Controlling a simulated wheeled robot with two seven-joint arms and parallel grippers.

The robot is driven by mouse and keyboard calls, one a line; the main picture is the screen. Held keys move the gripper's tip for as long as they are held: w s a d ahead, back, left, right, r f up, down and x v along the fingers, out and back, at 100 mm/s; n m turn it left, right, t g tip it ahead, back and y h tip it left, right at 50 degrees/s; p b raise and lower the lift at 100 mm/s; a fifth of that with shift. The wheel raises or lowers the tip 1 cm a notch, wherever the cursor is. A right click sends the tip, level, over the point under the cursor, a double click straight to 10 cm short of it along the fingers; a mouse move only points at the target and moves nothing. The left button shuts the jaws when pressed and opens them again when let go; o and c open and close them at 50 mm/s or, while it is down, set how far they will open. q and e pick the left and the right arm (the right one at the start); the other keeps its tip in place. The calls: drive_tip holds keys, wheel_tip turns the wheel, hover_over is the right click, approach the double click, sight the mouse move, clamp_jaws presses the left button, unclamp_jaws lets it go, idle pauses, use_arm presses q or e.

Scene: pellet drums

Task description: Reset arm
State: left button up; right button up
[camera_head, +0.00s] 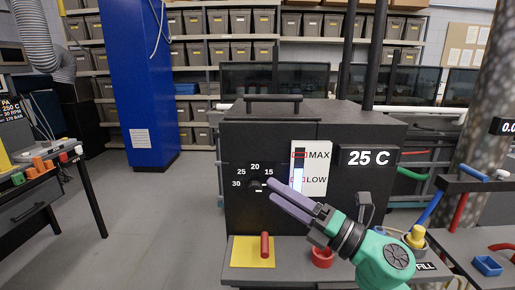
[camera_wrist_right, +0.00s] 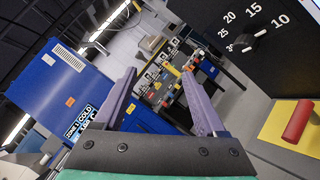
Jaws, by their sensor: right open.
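My right gripper (camera_head: 271,190) has purple fingers and reaches in from the lower right, in front of the black machine (camera_head: 350,210). Its tips overlap the right side of the black dial knob (camera_head: 256,185) in the head view; whether they touch is not clear there. In the right wrist view the fingers (camera_wrist_right: 159,74) are spread apart with nothing between them. The dial (camera_wrist_right: 261,34) lies off to their right there, clear of the fingers. My left gripper is not in view.
A red handle (camera_head: 265,245) stands on a yellow plate (camera_head: 241,258) below the dial. A MAX/LOW gauge (camera_head: 318,170) and a 25 C display (camera_head: 368,158) are on the machine. A yellow-topped valve (camera_head: 416,236) is beside my arm. Floor (camera_head: 170,220) at left is clear.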

drive_tip(key=w+d+f+m+t+h, duration=0.2)
drive_tip(key=d+f+m+t+h, duration=0.25)
drive_tip(key=m, duration=0.45)
drive_tip(key=w+d+f+m+t+h, duration=0.1)
drive_tip(key=d+f+m+t+h, duration=0.15)
drive_tip(key=d+m+h, duration=0.5)
drive_tip(key=s+d+f+m+g+h, duration=0.2)
drive_tip(key=d+f+m+g+h, duration=0.1)
drive_tip(key=f+m, duration=0.25)
drive_tip(key=s+d+f+m+g+h, duration=0.1)
drive_tip(key=d+f+m+g+h, duration=0.15)
drive_tip(key=f+m, duration=0.35)
drive_tip(key=s+f+m+g, duration=0.5)
drive_tip(key=s+f+g, duration=0.5)
drive_tip(key=s+f, duration=0.85)
wheel_tip(320, 180, down, 18)
drive_tip(key=s+g+p, duration=0.2)
drive_tip(key=s+p, duration=0.1)
drive_tip(key=s+d+f+p, duration=0.1)
drive_tip(key=s+d+f, duration=0.1)
drive_tip(key=s+f, duration=0.5)
drive_tip(key=s+d+f+p, duration=0.1)
drive_tip(key=s+f, duration=0.6)
drive_tip(key=s, duration=0.3)
drive_tip(key=shift+s+d+f+n+g, duration=0.2)
drive_tip(key=shift+s+d+n+g, duration=0.15)
drive_tip(key=shift+g, duration=0.1)
